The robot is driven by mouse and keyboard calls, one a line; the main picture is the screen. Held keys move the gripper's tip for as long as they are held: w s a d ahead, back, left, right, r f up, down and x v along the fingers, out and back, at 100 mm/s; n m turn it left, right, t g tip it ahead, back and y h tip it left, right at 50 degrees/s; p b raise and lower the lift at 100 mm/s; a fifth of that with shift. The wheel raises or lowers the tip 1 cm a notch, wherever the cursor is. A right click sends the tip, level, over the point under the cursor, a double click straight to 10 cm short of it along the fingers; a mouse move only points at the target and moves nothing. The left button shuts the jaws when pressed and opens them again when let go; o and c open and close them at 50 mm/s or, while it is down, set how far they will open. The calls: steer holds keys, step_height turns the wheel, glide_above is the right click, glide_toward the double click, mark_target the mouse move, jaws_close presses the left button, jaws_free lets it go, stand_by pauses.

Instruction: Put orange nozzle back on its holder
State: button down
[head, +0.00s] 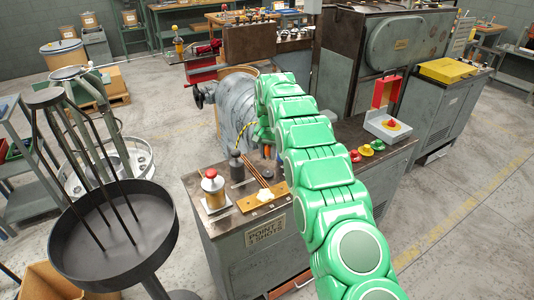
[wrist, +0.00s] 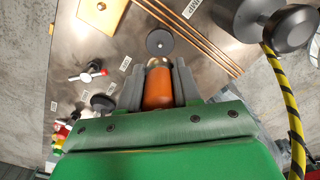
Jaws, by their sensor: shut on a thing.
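In the wrist view the orange nozzle (wrist: 158,88) stands between the two grey fingers of my gripper (wrist: 158,85). The fingers are shut on its sides, and its pale metal tip points away from me. A round black disc (wrist: 159,42) with a small centre lies on the metal bench top just beyond the tip, apart from the nozzle in the picture. I cannot tell whether this disc is the holder.
Copper rods (wrist: 200,30) lie right of the disc. A yellow-black striped hose (wrist: 286,98) hangs at the right from a dark cylindrical part (wrist: 285,26).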

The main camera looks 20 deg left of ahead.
mark_target(268, 172)
steer(key=shift+f, duration=0.1)
steer(key=shift+f, duration=2.95)
steer(key=shift+f, duration=0.55)
steer(key=c, duration=0.7)
jaws_free()
steer(key=shift+r, duration=0.15)
steer(key=shift+r, duration=6.7)
